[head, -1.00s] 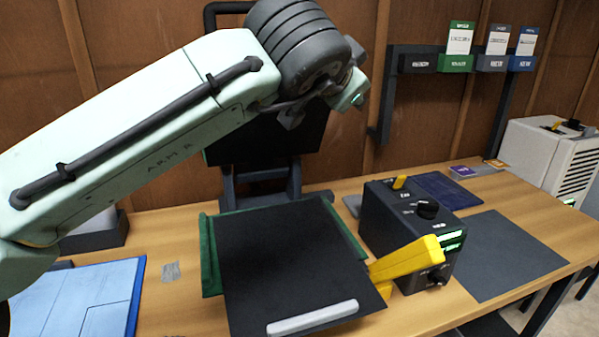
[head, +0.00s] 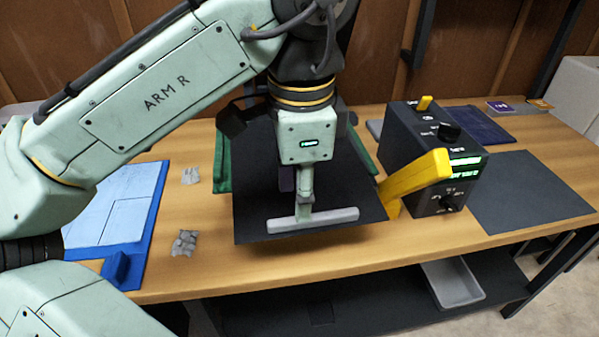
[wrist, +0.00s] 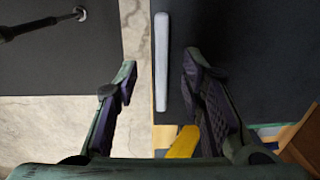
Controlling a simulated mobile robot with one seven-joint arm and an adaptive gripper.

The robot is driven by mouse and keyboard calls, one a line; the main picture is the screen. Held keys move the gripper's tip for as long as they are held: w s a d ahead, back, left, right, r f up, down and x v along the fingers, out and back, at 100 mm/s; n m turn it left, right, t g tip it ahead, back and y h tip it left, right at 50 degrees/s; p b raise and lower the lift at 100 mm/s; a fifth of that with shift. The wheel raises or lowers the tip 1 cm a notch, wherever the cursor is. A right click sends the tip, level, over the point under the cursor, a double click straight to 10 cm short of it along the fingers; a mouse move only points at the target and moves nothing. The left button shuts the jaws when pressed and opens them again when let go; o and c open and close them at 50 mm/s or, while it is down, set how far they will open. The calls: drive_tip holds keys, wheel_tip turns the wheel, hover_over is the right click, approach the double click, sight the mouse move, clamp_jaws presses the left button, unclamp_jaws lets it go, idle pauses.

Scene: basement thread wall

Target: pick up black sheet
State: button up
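The black sheet (head: 345,200) lies on a green holder (head: 222,160) on the bench, with its front part sticking out toward me. A light grey bar (head: 340,216) runs along its front edge; it also shows in the wrist view (wrist: 161,60). My gripper (head: 307,200) points down over the middle of the bar. In the wrist view my gripper (wrist: 160,66) is open, with one finger on each side of the bar and gaps between. The arm hides the back middle of the sheet. I cannot tell the exact fingertip height.
A black control box (head: 430,165) with a yellow lever (head: 415,178) stands close at the sheet's right. A dark flat mat (head: 530,195) lies farther right. A blue board (head: 120,215) and small grey pieces (head: 184,243) lie left. A grey tray (head: 452,283) sits on the lower shelf.

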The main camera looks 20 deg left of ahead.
drive_tip(key=shift+w+f, duration=0.2)
drive_tip(key=shift+f, duration=1.1)
drive_tip(key=shift+w+f, duration=0.15)
drive_tip(key=shift+f, duration=1.15)
clamp_jaws()
